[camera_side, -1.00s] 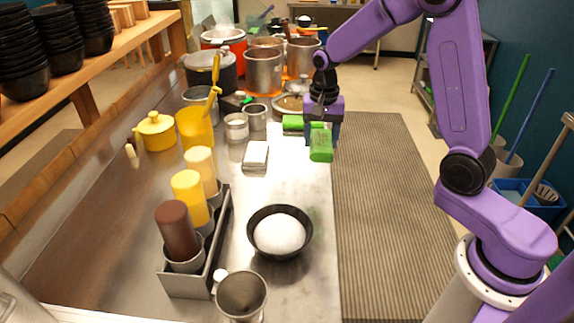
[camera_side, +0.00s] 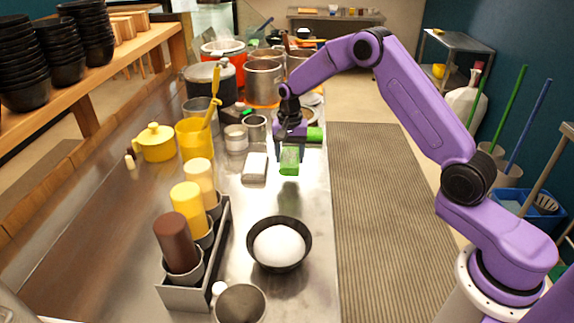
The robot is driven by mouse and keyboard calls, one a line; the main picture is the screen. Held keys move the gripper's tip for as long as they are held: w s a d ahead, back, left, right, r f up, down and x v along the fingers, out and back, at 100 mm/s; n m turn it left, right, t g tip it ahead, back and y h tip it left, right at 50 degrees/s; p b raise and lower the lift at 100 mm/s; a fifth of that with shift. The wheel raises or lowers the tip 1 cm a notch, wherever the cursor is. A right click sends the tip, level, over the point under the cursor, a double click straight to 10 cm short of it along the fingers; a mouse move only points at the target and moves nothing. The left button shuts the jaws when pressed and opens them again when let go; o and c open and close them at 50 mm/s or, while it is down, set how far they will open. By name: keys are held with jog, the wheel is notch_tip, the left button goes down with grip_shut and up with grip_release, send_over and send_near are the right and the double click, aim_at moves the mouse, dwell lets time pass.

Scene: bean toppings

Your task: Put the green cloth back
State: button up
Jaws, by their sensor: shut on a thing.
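The green cloth (camera_side: 290,162) hangs from my gripper (camera_side: 290,150) near the right edge of the steel counter. My gripper is shut on it. The cloth is just right of a folded white cloth (camera_side: 255,167) lying on the counter. Another green piece (camera_side: 315,134) shows behind my gripper at the counter's right edge; my gripper partly hides that area. I cannot tell whether the held cloth touches the counter.
A black bowl with white contents (camera_side: 279,244) stands nearer on the counter (camera_side: 300,205). A rack of sauce bottles (camera_side: 222,240) is at left. Yellow containers (camera_side: 194,139), small metal tins (camera_side: 255,127) and large pots (camera_side: 264,82) stand farther back. The counter between bowl and cloth is clear.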

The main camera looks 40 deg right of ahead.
aim_at(287, 164)
jog(key=shift+w+f, duration=0.7)
jog(key=shift+f, duration=1.55)
jog(key=shift+f, duration=0.1)
jog(key=o, duration=1)
notch_tip(287, 164, up, 12)
jog(key=shift+r, duration=0.1)
jog(key=shift+s+r, duration=0.1)
